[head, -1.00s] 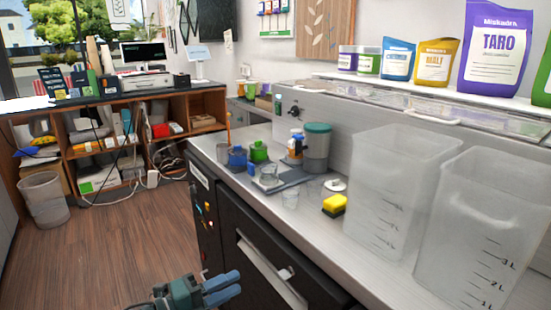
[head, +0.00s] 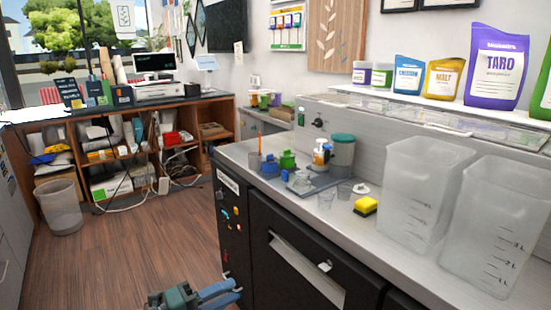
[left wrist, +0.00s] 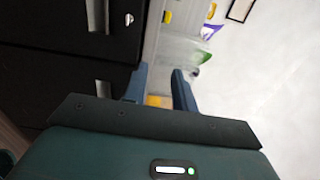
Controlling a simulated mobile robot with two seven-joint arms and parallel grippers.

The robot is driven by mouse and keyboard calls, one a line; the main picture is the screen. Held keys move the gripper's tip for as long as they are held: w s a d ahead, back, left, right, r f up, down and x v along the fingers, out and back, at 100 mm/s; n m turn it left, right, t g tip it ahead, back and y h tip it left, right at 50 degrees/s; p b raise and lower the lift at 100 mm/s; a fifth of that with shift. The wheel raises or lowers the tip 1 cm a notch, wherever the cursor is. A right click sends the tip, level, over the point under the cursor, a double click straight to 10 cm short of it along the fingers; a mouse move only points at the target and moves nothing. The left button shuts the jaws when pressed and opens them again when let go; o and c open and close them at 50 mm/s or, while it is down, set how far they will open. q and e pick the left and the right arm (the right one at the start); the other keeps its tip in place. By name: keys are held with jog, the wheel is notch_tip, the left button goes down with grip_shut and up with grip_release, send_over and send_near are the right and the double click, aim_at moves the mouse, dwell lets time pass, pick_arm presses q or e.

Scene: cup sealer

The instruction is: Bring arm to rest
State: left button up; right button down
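My left gripper (head: 236,291) shows at the bottom edge of the head view, in front of the dark cabinet and over the wooden floor. In the left wrist view its two blue fingers (left wrist: 160,88) stand apart with nothing between them. The gripper is clear of the counter and touches nothing that I can see. Most of my left arm is out of the picture. My right gripper is in neither view.
The steel counter (head: 342,213) carries a yellow sponge (head: 366,206), glass cups, a teal-lidded container (head: 342,152) and two clear measuring bins (head: 424,195). A waste bin (head: 61,207) stands at left. The wooden floor (head: 150,240) between is clear.

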pick_arm(q)
jog(key=s+a+f+n+y+p, duration=0.1)
jog(key=s+f+n+y, duration=0.4)
jog(key=s+n, duration=0.5)
jog(key=s+a+f+n+y+p, duration=0.1)
jog(key=s+a+f+n+y, duration=0.1)
jog(key=s+f+n+y, duration=0.4)
jog(key=s+f+n, duration=0.4)
jog(key=n, duration=0.6)
jog(key=shift+a+f+p, duration=0.3)
jog(key=shift+a+p, duration=0.05)
